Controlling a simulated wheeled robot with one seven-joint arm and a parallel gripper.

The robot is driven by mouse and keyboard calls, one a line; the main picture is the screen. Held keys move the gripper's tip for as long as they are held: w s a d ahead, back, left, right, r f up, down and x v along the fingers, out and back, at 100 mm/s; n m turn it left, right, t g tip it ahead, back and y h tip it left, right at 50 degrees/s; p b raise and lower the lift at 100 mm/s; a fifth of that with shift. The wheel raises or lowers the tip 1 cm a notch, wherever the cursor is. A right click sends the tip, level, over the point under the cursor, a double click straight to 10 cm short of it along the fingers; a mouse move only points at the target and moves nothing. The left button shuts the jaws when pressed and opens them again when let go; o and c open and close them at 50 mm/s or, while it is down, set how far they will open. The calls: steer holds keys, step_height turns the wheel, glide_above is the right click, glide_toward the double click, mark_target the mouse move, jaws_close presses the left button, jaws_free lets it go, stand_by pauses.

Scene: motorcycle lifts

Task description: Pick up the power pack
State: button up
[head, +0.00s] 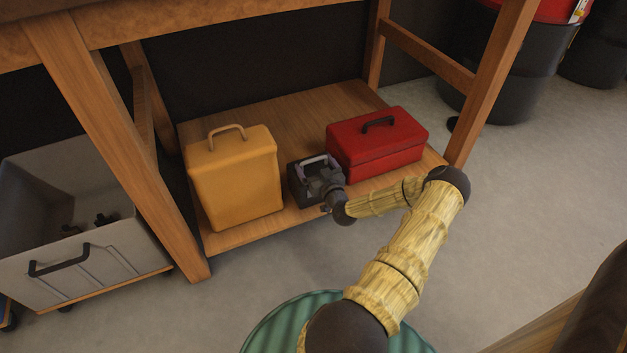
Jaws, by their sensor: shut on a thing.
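The power pack (297,184) is a small dark box with a pale grey handle on top. It is on the low wooden shelf, between a yellow container and a red toolbox. My gripper (321,174) reaches in from the right and is shut on the power pack near its handle. The gripper covers the pack's right part, so the exact grip and any gap beneath the pack are hard to tell.
The yellow container (236,180) stands close on the left, and the red toolbox (376,148) close on the right. Wooden table legs (120,140) frame the shelf (270,116). A grey bin (100,265) stands at left. Floor in front is partly clear.

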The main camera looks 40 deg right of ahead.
steer(key=shift+s+d, duration=0.1)
steer(key=shift+d, duration=0.05)
steer(key=c, duration=0.3)
steer(key=shift+s+d+r, duration=0.1)
steer(key=shift+d, duration=0.05)
steer(key=shift+c, duration=0.2)
step_height(320, 180, up, 10)
steer(key=p, duration=0.6)
